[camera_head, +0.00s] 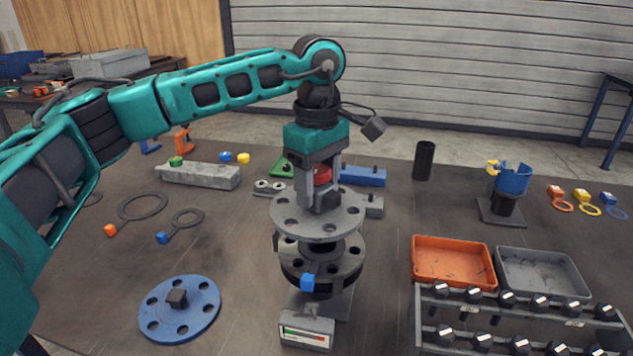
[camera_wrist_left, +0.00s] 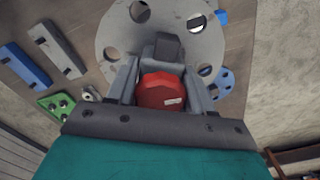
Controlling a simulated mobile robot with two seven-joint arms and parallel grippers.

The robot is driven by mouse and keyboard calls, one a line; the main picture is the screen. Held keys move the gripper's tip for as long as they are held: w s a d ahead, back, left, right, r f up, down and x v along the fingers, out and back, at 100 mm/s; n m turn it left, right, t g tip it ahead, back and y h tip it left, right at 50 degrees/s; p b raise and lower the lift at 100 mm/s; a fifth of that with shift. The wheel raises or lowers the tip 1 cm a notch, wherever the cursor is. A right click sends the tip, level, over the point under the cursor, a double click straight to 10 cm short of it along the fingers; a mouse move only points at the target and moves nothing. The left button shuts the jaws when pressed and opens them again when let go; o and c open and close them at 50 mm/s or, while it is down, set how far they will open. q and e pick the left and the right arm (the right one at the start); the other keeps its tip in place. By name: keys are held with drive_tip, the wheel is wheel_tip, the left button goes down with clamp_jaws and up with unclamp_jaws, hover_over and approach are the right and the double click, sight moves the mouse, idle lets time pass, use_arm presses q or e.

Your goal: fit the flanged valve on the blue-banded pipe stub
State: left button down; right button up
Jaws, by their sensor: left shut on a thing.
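My left gripper (camera_head: 322,195) comes down from above, shut on the valve (camera_wrist_left: 162,90), a part with a red body and a grey block. A wide grey flange (camera_head: 300,222) with bolt holes is just below the fingers, and also shows in the left wrist view (camera_wrist_left: 118,45). Directly under it stands the dark flanged pipe stub (camera_head: 345,268) on a grey stand, with a blue cube tab (camera_head: 307,282) at its front edge. The grey flange hides much of the stub's top. I cannot tell whether they touch, and no blue band is clear. My right gripper is out of view.
A blue disc (camera_head: 205,308) lies at front left, and ring gaskets (camera_head: 150,203) lie behind it. A gauge box (camera_head: 306,332) stands in front of the stub. An orange tray (camera_head: 440,240), a grey tray (camera_head: 530,255) and a bolt rack (camera_head: 470,300) fill the right.

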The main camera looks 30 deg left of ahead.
sight(323, 214)
use_arm(q)
drive_tip(key=shift+w+d, duration=0.25)
drive_tip(key=shift+d, duration=0.15)
drive_tip(key=shift+f+b, duration=1.8)
drive_tip(key=shift+f, duration=0.6)
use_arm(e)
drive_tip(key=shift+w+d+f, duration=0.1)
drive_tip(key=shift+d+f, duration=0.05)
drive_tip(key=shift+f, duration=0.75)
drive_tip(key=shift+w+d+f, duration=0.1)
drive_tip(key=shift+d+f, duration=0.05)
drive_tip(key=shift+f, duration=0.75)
use_arm(q)
drive_tip(key=shift+f+b, duration=0.35)
drive_tip(key=shift+f, duration=0.2)
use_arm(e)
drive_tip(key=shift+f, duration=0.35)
use_arm(q)
drive_tip(key=shift+f+b, duration=0.3)
drive_tip(key=shift+f, duration=0.2)
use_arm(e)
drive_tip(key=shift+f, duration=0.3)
use_arm(q)
drive_tip(key=c, duration=0.7)
unclamp_jaws()
drive_tip(key=o, duration=0.3)
drive_tip(key=shift+s, duration=0.1)
drive_tip(key=shift+o, duration=0.2)
